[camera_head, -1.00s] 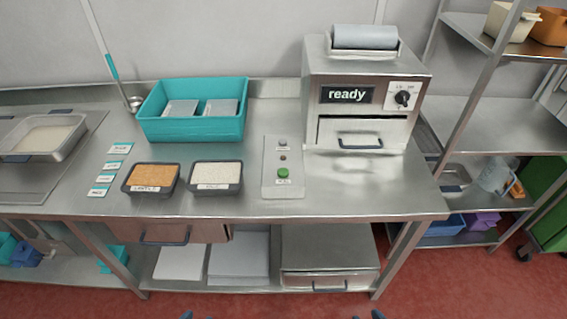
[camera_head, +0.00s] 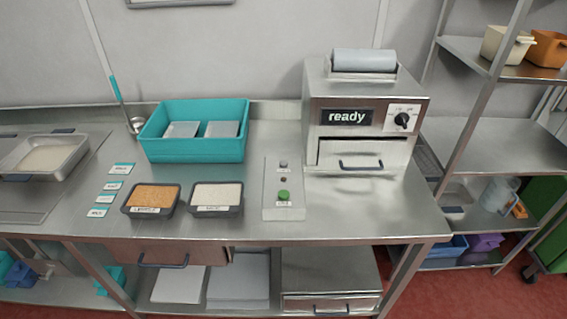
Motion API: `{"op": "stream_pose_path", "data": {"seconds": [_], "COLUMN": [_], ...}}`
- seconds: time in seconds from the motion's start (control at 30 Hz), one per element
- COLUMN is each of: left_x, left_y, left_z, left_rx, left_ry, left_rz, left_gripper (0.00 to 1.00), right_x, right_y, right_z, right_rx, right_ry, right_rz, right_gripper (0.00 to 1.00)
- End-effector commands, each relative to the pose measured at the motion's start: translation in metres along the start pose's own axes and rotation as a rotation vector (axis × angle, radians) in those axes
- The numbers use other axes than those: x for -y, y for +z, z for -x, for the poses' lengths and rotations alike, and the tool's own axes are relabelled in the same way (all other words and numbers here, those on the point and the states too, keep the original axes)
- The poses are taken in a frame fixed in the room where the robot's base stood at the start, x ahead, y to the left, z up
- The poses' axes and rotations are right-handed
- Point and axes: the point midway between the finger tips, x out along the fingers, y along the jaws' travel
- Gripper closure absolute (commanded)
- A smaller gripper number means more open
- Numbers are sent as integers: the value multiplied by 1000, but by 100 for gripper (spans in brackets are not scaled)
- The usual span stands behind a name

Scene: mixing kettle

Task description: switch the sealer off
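The sealer (camera_head: 364,135) is a steel box at the back right of the steel table. Its dark display (camera_head: 346,117) reads "ready". A black rotary knob (camera_head: 402,119) sits on a pale plate to the right of the display, with small markings above it that I cannot read for certain. A drawer with a dark handle (camera_head: 361,165) is at its front, and a roll of film (camera_head: 364,60) lies on top. Neither of my grippers is in view.
A control panel (camera_head: 284,212) with a green button stands left of the sealer. Two filled black trays (camera_head: 217,197), several labels and a teal bin (camera_head: 194,150) are further left. The table front (camera_head: 340,222) is clear. A shelf rack (camera_head: 500,140) stands right.

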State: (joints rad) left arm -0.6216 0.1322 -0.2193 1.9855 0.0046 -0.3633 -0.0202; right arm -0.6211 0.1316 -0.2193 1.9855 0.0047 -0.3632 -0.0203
Motion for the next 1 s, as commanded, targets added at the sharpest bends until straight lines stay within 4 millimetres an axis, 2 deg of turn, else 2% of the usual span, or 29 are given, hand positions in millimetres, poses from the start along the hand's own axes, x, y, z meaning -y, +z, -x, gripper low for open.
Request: {"op": "stream_pose_path", "data": {"seconds": [0.03,0.2,1.0], "left_x": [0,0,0], "left_y": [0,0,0], "left_z": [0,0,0], "left_rx": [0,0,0], "left_ry": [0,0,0], "left_rz": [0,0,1], "left_gripper": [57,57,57], "right_x": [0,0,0], "right_y": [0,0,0], "right_z": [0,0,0], "right_rx": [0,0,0], "right_ry": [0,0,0], "right_rz": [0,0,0], "right_gripper": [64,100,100]}}
